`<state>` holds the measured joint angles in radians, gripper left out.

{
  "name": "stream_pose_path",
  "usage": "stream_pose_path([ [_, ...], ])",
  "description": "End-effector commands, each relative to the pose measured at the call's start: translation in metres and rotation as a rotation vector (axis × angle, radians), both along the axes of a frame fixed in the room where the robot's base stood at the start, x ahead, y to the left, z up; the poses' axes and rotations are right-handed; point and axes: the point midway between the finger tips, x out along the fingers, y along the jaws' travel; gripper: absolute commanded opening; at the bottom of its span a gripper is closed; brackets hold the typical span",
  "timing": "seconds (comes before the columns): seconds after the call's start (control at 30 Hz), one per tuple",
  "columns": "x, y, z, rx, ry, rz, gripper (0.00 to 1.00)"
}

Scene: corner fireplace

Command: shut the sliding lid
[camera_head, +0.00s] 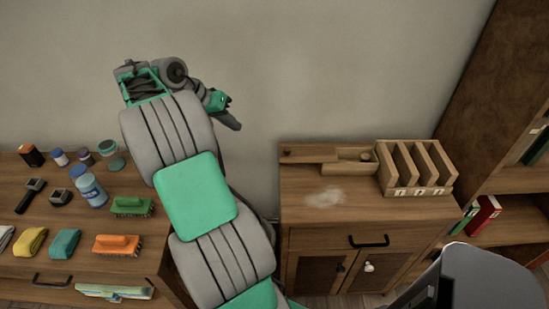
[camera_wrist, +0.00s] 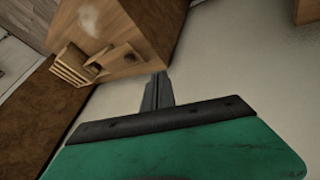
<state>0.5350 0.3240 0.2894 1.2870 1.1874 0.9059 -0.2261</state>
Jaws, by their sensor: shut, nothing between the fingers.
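A long wooden box (camera_head: 352,166) sits at the back of the small cabinet's top in the head view. Its flat sliding lid (camera_head: 308,154) appears to stick out to the left, and the right part of the box looks open. A small round thing shows at the box's right end; I cannot tell whether it is inside. My gripper (camera_head: 234,124) is shut and empty, up in front of the wall, left of and above the lid and apart from it. In the wrist view, my gripper's fingers (camera_wrist: 156,92) point toward the cabinet; the box (camera_wrist: 131,58) shows small there.
A wooden divider rack (camera_head: 418,168) stands right of the box on the cabinet (camera_head: 365,210). A tall bookshelf (camera_head: 500,80) rises at the right. The left workbench (camera_head: 70,225) holds brushes, cloths and jars. Free space lies above the cabinet top, which has a pale smudge.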

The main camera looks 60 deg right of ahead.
Motion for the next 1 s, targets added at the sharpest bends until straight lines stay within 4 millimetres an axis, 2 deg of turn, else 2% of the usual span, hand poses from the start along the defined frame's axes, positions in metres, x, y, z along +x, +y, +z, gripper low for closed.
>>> stream_pose_path([
  [0.03,-0.010,-0.012,-0.016,-0.010,0.012,-0.063,0.00],
  [0.13,-0.023,-0.022,-0.023,-0.023,0.026,-0.132,0.00],
  [0.27,-0.030,-0.028,-0.031,-0.024,0.029,-0.141,0.00],
  [0.7,-0.068,-0.067,-0.102,-0.024,0.027,-0.139,0.00],
  [0.83,-0.091,-0.070,-0.098,-0.025,0.025,-0.137,0.00],
  [1.0,-0.102,-0.072,-0.099,-0.025,0.026,-0.136,0.00],
])
